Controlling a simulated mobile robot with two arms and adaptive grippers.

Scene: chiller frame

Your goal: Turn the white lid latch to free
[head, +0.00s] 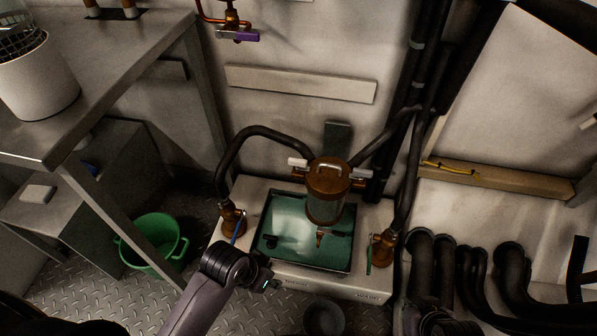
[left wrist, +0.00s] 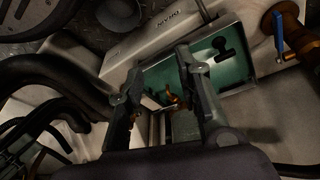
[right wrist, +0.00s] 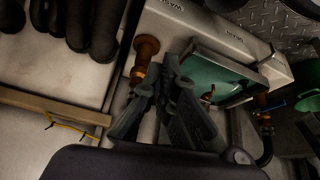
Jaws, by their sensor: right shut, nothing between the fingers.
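The canister (head: 325,205) with a brown round lid (head: 330,178) and a metal handle stands over the green tray. The white lid latch (head: 297,162) sticks out at the lid's left side. A second fitting (head: 358,174) sits at its right side. My left gripper (left wrist: 156,60) has its fingers apart with nothing seen between them; the tray and a brass spigot show beyond. My right gripper (right wrist: 165,75) is shut and empty, in front of the tray's near part and beside a brown valve (right wrist: 146,47). Neither wrist view clearly shows the latch.
The green tray (head: 283,255) is set in a pale housing with brown valves (head: 232,218) at both sides. Black hoses arch behind it. A steel table and green bucket (head: 150,243) are at left. Thick black pipes (head: 423,262) stand at right.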

